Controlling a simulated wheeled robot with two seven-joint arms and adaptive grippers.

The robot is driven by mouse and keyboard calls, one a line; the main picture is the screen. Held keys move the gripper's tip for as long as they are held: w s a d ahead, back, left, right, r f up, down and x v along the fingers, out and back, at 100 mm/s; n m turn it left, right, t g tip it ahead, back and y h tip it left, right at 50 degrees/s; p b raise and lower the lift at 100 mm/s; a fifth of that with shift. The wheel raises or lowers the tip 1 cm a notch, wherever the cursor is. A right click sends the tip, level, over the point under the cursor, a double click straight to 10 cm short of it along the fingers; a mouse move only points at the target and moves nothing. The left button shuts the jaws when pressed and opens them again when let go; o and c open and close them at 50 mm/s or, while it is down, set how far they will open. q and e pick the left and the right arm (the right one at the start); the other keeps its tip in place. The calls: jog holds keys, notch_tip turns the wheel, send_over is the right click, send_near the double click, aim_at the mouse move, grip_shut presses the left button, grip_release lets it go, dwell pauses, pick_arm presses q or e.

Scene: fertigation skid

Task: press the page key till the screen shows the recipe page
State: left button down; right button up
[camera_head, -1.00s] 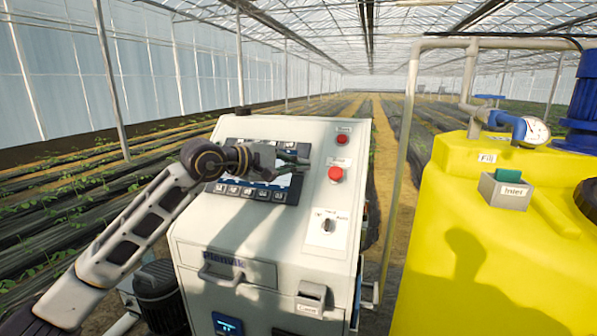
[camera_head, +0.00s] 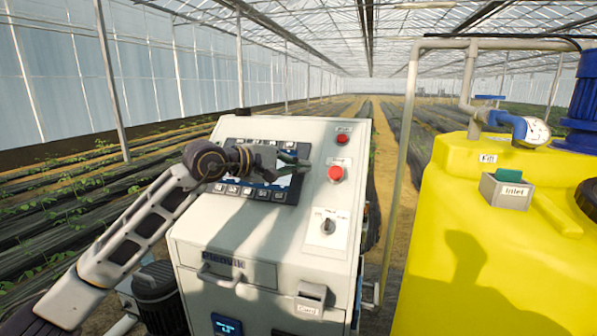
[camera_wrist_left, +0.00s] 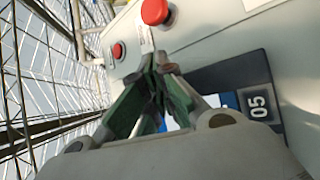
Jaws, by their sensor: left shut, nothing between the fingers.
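My left gripper (camera_head: 291,164) is shut and empty. It hovers in front of the dark control panel (camera_head: 233,196) on the sloping face of the white cabinet. The panel's screen (camera_head: 284,180) is mostly covered by my gripper and wrist. Rows of keys run along the top and bottom edges of the panel; their labels are too small to read. I cannot tell whether the fingertips touch the panel. My right gripper is not in view.
Right of the panel are a red mushroom button (camera_head: 336,173), a smaller red button (camera_head: 342,139) and a rotary switch (camera_head: 328,226). A yellow tank (camera_head: 480,240) stands at the right.

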pick_arm(q)
jog(key=shift+w+d+f, duration=0.1)
jog(key=shift+w+f, duration=0.1)
jog(key=shift+f, duration=0.05)
dwell(0.7)
jog(key=shift+s+r, duration=0.1)
dwell(0.4)
jog(key=shift+s+a+r+b, duration=0.2)
jog(key=shift+s+r+b, duration=0.15)
jog(key=shift+r, duration=0.15)
jog(key=shift+s+a+r, duration=0.25)
jog(key=shift+s+r, duration=0.55)
jog(key=shift+r, duration=0.15)
jog(key=shift+s+a+r, duration=0.25)
jog(key=shift+s+r, duration=0.55)
jog(key=shift+r, duration=0.1)
dwell(0.9)
